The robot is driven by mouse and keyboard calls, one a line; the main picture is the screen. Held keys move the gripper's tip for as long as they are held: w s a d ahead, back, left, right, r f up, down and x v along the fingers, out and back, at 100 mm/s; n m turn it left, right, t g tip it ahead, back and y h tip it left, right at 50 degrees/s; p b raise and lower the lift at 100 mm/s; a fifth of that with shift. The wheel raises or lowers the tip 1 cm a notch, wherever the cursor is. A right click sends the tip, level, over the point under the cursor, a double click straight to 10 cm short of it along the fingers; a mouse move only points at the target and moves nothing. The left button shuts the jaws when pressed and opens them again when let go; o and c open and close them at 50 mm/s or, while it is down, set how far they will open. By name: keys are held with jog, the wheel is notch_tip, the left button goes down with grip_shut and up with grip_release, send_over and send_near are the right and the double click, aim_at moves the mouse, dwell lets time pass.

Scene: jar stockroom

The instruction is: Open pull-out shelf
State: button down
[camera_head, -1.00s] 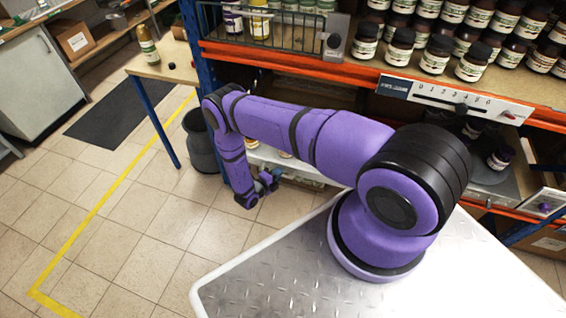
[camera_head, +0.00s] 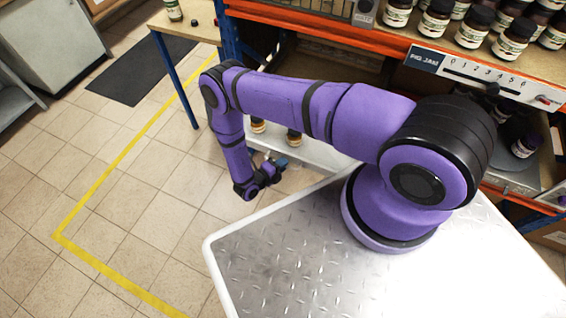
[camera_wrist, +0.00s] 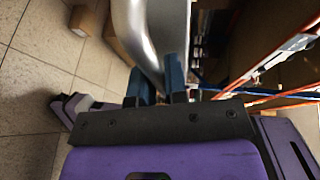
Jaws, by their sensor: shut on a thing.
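The pull-out shelf (camera_head: 322,152) is a pale, low shelf under the orange-beamed rack, partly hidden behind my arm. Amber jars with black lids stand on it, such as one jar (camera_head: 294,138) near its front. My gripper (camera_head: 273,164) is low at the shelf's front edge. In the wrist view, my gripper's blue fingers (camera_wrist: 158,88) are shut on a smooth silver bar (camera_wrist: 143,38), which looks like the shelf's front handle. How far the shelf stands out of the rack is hard to tell.
A blue rack post (camera_head: 229,32) and a wooden table (camera_head: 196,28) stand at the back left. A scale panel (camera_head: 480,75) fronts the rack's upper level. Tiled floor (camera_head: 120,215) with a yellow line is clear at left. Boxes (camera_wrist: 84,18) lie on the floor.

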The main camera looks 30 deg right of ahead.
jog(key=c, duration=1.2)
grip_release()
jog(key=shift+o, duration=0.2)
jog(key=shift+a, duration=0.15)
jog(key=v, duration=1)
jog(key=shift+a, duration=0.25)
